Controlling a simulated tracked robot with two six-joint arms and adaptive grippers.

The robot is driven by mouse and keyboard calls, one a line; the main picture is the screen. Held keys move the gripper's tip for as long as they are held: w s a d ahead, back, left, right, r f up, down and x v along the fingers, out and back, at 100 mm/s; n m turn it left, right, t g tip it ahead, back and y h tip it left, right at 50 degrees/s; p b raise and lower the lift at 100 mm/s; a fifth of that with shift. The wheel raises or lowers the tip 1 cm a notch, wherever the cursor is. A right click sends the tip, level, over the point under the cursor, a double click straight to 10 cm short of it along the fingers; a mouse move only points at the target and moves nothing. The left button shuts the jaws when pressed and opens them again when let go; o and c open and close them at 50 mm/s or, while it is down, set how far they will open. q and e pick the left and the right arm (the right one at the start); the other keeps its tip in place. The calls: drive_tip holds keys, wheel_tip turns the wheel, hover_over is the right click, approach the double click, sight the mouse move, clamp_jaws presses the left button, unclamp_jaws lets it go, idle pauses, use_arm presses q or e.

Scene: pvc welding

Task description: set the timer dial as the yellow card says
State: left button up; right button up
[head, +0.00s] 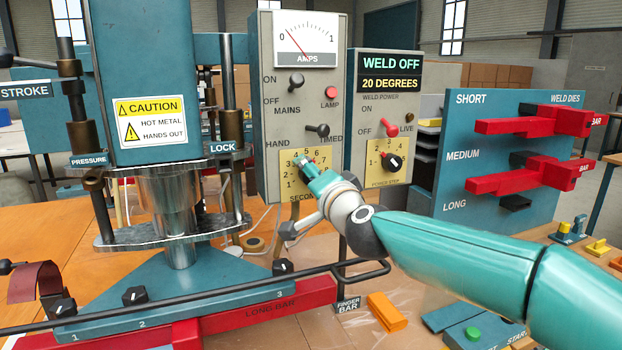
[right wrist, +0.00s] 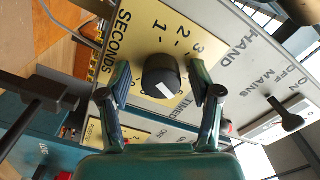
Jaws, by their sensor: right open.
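The timer dial is a black round knob (right wrist: 160,76) with a white mark on its face, in the right wrist view. It sits on a yellow SECONDS plate (right wrist: 133,38) with printed numbers; I cannot tell which number the mark points to. The plate also shows in the head view (head: 325,158), where my gripper hides the dial. My right gripper (right wrist: 159,80) is open, one finger on each side of the knob with gaps showing. It also shows at the plate in the head view (head: 303,168). I cannot make out a separate yellow instruction card. My left gripper is out of view.
The HAND/TIMED switch (head: 318,130) is just above the plate. A second yellow dial plate (head: 378,172) is to the right, beneath the WELD OFF display (head: 390,63). The press with a CAUTION sign (head: 149,121) stands left. A die rack (head: 465,150) stands right.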

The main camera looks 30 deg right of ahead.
drive_tip(key=c, duration=1.1)
drive_tip(key=shift+m, duration=0.4)
drive_tip(key=shift+c, duration=0.2)
drive_tip(key=o, duration=1.1)
drive_tip(key=shift+o, duration=0.2)
drive_tip(key=shift+s, duration=0.15)
drive_tip(key=v, duration=1.1)
drive_tip(key=shift+s+a, duration=0.25)
drive_tip(key=shift+s, duration=0.1)
